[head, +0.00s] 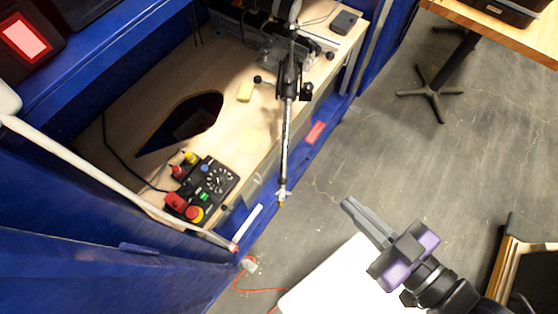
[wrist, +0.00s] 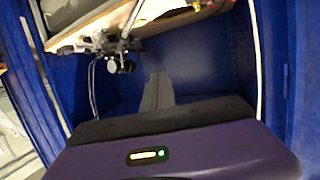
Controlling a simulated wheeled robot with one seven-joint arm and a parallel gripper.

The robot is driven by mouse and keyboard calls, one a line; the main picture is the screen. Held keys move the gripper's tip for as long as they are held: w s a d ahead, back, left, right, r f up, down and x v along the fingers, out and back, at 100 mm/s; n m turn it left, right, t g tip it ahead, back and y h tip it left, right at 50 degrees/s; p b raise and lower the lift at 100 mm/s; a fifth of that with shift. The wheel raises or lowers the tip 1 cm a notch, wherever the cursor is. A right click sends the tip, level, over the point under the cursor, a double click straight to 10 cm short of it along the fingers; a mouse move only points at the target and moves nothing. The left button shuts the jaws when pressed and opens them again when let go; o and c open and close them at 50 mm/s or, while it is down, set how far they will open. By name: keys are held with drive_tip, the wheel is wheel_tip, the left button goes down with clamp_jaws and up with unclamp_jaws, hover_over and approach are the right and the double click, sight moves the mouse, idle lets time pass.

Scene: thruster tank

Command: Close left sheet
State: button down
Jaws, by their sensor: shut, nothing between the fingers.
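A blue sheet (head: 75,245), which I take to be the left sheet, fills the lower left of the head view, beside the opening of the blue enclosure. A pale rod or edge strip (head: 110,180) slants down along its top. My gripper (head: 348,204) is shut and empty, out over the floor to the right of the opening, apart from the sheet. In the wrist view my closed fingers (wrist: 158,78) point toward blue surfaces (wrist: 200,60). I cannot tell which of these surfaces is the left sheet.
Inside the enclosure a wooden table (head: 235,130) holds a black control box (head: 212,185) with coloured buttons and a metal arm fixture (head: 287,110). An orange cable (head: 255,290) lies on the floor below. Another wooden table (head: 510,25) stands at upper right. Grey floor (head: 370,140) is open between.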

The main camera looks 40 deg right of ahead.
drive_tip(key=w+d+f+m+g+b, duration=0.1)
drive_tip(key=w+d+f+m+b, duration=0.3)
drive_tip(key=w+d+f+b, duration=0.9)
drive_tip(key=w+d+f+m+g+b, duration=0.15)
drive_tip(key=w+f+m+b, duration=0.45)
drive_tip(key=f, duration=1.4)
drive_tip(key=w+d+f+m+b, duration=0.2)
drive_tip(key=w+d+f+b, duration=0.55)
drive_tip(key=f+b, duration=0.7)
drive_tip(key=s+a+r+n+g+y, duration=0.1)
drive_tip(key=s+a+r+n+y, duration=0.35)
drive_tip(key=a+y, duration=0.75)
drive_tip(key=w+a+y+b, duration=0.2)
drive_tip(key=w+a, duration=0.3)
drive_tip(key=a, duration=0.4)
drive_tip(key=shift+w+a+b, duration=0.2)
drive_tip(key=shift+a+b, duration=0.1)
drive_tip(key=shift+b, duration=0.45)
